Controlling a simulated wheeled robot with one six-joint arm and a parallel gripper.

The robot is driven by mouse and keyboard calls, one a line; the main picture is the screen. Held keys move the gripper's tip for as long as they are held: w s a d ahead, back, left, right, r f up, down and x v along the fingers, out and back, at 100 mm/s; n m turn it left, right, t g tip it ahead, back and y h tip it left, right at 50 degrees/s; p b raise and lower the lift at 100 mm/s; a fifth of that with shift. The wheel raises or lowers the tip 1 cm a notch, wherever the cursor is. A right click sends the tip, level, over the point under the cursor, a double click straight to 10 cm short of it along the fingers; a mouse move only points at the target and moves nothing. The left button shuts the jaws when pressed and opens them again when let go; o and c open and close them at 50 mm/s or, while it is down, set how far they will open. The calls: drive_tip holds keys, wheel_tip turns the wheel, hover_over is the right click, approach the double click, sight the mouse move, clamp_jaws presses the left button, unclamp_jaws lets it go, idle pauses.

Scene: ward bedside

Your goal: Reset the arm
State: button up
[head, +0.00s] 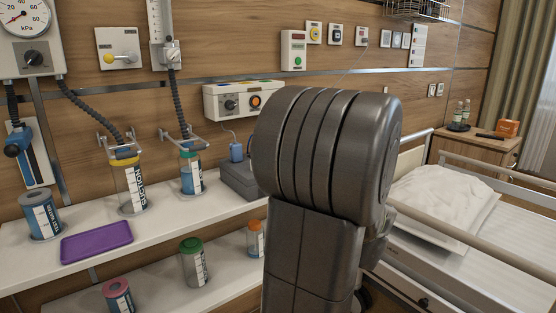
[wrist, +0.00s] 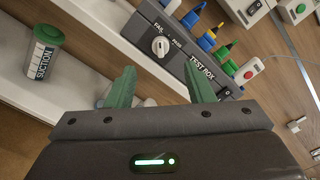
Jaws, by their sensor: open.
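My arm (head: 325,150) stands folded up in the middle of the head view and hides part of the shelves and wall behind it. My gripper (wrist: 162,85) shows in the wrist view with its two green fingers apart and nothing between them. Beyond the fingers is a grey test box (wrist: 180,45) with a white knob and several coloured plugs. A suction canister with a green lid (wrist: 42,58) is to the left of the fingers in the wrist view. In the head view the gripper itself is hidden behind the arm.
The upper shelf (head: 185,222) holds a purple tray (head: 96,241) and several canisters. A lower shelf (head: 160,285) holds more canisters. A bed (head: 480,255) with a rail is at the right, and a bedside cabinet (head: 480,150) stands behind it.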

drive_tip(key=x, duration=0.9)
drive_tip(key=shift+b, duration=0.4)
drive_tip(key=shift+a, duration=0.1)
drive_tip(key=p+v, duration=0.2)
drive_tip(key=v, duration=1.2)
drive_tip(key=b+x, duration=0.2)
drive_tip(key=x, duration=1.3)
drive_tip(key=s+d+m+p, duration=0.5)
drive_tip(key=m+p, duration=0.4)
drive_tip(key=p, duration=0.4)
drive_tip(key=shift+s+d, duration=0.3)
drive_tip(key=shift+s, duration=0.6)
drive_tip(key=shift+r, duration=0.1)
